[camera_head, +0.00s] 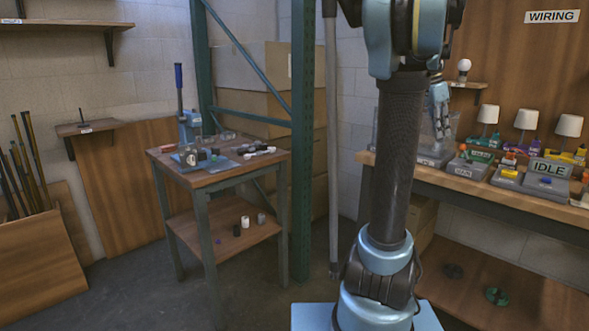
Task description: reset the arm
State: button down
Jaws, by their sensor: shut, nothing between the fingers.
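My arm rises from its light blue base in the middle right of the head view. Its dark upright link leads to joints at the top edge, where part of the arm is cut off. My gripper (441,126) shows small behind the dark link, pointing down over the left part of the long workbench (458,184). It is shut and empty. The dark link stands close beside it in the picture, and its fine detail is hard to see.
Small lamps (526,120) and parts trays (495,175) line the long workbench. A wooden table (205,178) with a press (187,118) stands at left. A green rack post (303,150) rises between them. Bare floor lies in front of the table.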

jog(key=s+a+f+n+t, duration=0.1)
jog(key=s+a+f+n, duration=0.25)
jog(key=a, duration=0.25)
jog(key=s+a+f+n+y, duration=0.1)
jog(key=s+a+f+n, duration=0.2)
jog(key=a+f, duration=0.25)
jog(key=s+a+f+n+t, duration=0.1)
jog(key=s+a+f+n, duration=0.2)
jog(key=a, duration=0.3)
jog(key=s+a+f+n+y, duration=0.1)
jog(key=s+a+f+n, duration=0.3)
jog(key=f, duration=0.4)
jog(key=s+a+f+n+t+y, duration=0.1)
jog(key=s+a+f+n, duration=0.4)
jog(key=s+a+f, duration=0.2)
jog(key=shift+a+f+y, duration=0.15)
jog(key=shift+f+y, duration=0.15)
jog(key=shift+f, duration=0.3)
jog(key=shift+w+f, duration=0.2)
jog(key=shift+w, duration=0.2)
